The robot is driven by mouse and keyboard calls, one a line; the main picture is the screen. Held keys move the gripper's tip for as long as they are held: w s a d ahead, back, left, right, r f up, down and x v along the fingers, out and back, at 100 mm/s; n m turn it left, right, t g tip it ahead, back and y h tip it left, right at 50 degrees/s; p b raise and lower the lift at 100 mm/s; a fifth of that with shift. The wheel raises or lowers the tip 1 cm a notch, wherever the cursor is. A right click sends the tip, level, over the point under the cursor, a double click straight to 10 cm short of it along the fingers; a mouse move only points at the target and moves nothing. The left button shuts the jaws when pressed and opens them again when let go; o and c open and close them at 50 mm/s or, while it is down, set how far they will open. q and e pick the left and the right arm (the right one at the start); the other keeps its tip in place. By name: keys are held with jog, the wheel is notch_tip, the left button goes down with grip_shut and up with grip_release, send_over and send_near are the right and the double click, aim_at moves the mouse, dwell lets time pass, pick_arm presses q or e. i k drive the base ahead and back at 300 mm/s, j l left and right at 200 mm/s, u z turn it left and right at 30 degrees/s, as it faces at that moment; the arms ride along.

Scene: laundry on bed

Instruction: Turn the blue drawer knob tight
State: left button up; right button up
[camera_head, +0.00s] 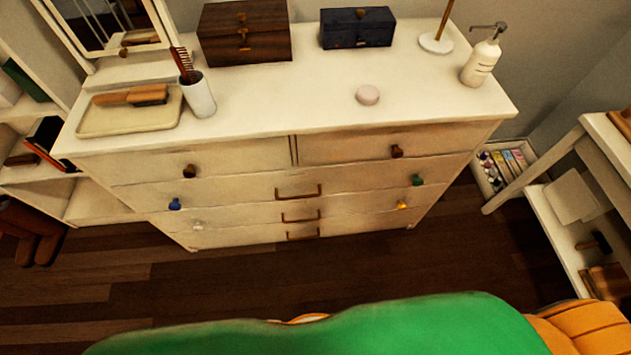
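The blue drawer knob (174,204) sits on the left side of a white dresser (235,158), on the drawer row below the top one. I cannot tell from here how tightly it sits. A brown knob (189,171) is above it and a whitish knob (198,225) below it. On the right side are another brown knob (397,151), a green knob (417,180) and a yellow knob (402,205). Brown bar handles (298,191) run down the middle. Neither of my grippers is in view.
The dresser top holds a tray with a brush (130,110), a cup with a comb (199,95), a wooden box (245,35), a dark blue box (357,28) and a pump bottle (482,60). Dark floor (250,285) is clear between the dresser and a green cover (400,328).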

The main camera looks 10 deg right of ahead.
aim_at(175, 206)
jog(key=u, duration=1.25)
jog(key=i+j+z, duration=0.1)
jog(key=i+z, duration=0.2)
jog(key=i+j+z, duration=0.1)
jog(key=z, duration=0.2)
jog(key=i, duration=0.1)
